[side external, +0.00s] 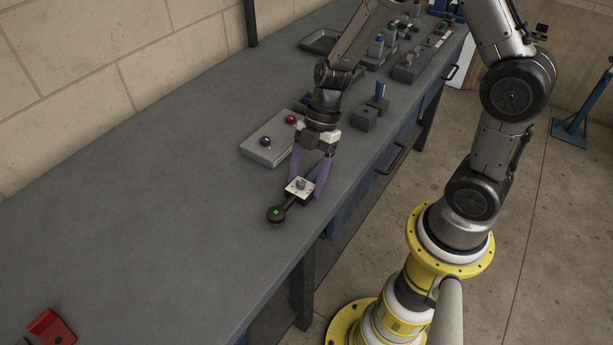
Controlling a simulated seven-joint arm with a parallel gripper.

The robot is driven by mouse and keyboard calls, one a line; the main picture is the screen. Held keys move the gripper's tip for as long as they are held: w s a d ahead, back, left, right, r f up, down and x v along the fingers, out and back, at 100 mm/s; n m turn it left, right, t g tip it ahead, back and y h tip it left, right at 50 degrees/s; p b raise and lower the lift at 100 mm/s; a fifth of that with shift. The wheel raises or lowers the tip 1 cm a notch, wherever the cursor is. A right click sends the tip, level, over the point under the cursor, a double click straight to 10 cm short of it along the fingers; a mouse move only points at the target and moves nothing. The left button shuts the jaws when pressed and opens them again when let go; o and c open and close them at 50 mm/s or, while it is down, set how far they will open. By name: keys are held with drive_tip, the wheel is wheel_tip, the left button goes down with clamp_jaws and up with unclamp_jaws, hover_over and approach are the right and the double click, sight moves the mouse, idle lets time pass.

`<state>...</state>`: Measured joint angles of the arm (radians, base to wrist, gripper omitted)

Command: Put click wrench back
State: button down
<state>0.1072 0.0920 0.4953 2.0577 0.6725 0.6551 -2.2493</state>
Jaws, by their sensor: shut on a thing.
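My gripper (308,180) points down over the workbench, with its two purple fingers near the bench's front edge. It is shut on the click wrench (278,214), a dark tool with a round black head and a green mark on it. The head points to the lower left. A small light plate with a metal knob (299,186) sits between the fingertips, at the wrench. The rest of the wrench is hidden behind the fingers. I cannot tell whether the wrench touches the bench.
A red bracket (50,328) lies at the near left. Grey holders (363,119) and a tray (320,41) stand further back. The bench's left middle (150,200) is clear.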

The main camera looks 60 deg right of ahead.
drive_tip(key=shift+c, duration=0.2)
unclamp_jaws()
drive_tip(key=shift+f, duration=0.1)
drive_tip(key=v, duration=1.1)
drive_tip(key=s+r+m+t+h, duration=0.2)
drive_tip(key=s+r+m, duration=0.2)
drive_tip(key=s+m, duration=0.3)
drive_tip(key=s+d+r+m+t+h, duration=0.1)
drive_tip(key=s+r+m, duration=0.4)
drive_tip(key=m, duration=0.6)
drive_tip(key=shift+s+r+t+h, duration=0.25)
drive_tip(key=shift+s+t+h, duration=0.45)
drive_tip(key=shift+s+t, duration=0.5)
drive_tip(key=shift+w, duration=0.15)
